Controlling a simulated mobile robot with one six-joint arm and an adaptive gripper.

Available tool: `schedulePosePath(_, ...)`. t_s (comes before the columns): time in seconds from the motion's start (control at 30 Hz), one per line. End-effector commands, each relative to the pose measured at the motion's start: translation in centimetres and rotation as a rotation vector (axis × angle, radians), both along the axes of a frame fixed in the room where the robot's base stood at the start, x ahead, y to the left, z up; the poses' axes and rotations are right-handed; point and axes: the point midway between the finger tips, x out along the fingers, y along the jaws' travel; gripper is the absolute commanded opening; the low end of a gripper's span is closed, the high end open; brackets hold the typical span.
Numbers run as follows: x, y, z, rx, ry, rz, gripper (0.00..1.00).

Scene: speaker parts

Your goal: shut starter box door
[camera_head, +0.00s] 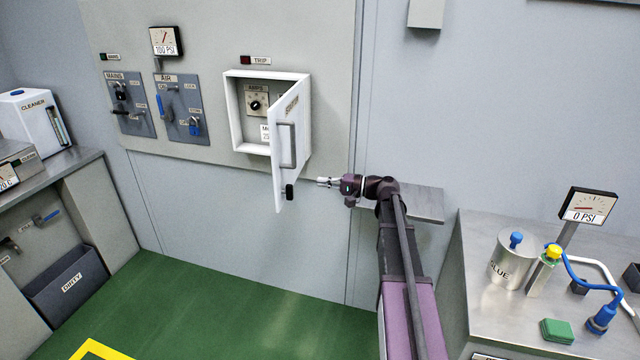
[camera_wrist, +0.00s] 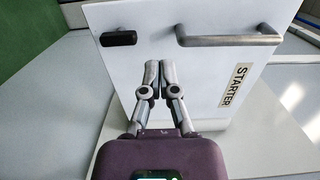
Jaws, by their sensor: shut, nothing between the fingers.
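The starter box (camera_head: 238,112) is a white cabinet on the wall panel, and its inside with a dial (camera_head: 256,104) shows. Its white door (camera_head: 291,150) stands open, swung out to the right, with a grey bar handle (camera_head: 287,145) and a black latch knob (camera_head: 289,191). In the wrist view the door face (camera_wrist: 205,90) carries the STARTER label (camera_wrist: 236,87), the bar handle (camera_wrist: 228,38) and the black knob (camera_wrist: 118,39). My gripper (camera_head: 322,182) is shut and empty, at the right of the door's lower part. Its fingertips (camera_wrist: 160,66) are close to the door face; contact is unclear.
A grey shelf (camera_head: 425,204) is on the wall behind my arm. A metal bench (camera_head: 500,310) with a glue pot (camera_head: 511,262) and gauge (camera_head: 588,206) stands at right. Mains (camera_head: 128,118) and air (camera_head: 179,118) panels are left of the box. The green floor (camera_head: 220,305) below is clear.

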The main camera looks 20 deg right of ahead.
Motion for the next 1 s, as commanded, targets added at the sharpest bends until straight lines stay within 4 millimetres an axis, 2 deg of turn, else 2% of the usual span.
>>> schedulePosePath(0.6,4.7,7.9,0.0,0.0,0.0,0.003,0.0)
schedulePosePath(0.8,5.7,9.6,0.0,0.0,0.0,0.002,0.0)
schedulePosePath(1.0,6.0,10.2,0.0,0.0,0.0,0.002,0.0)
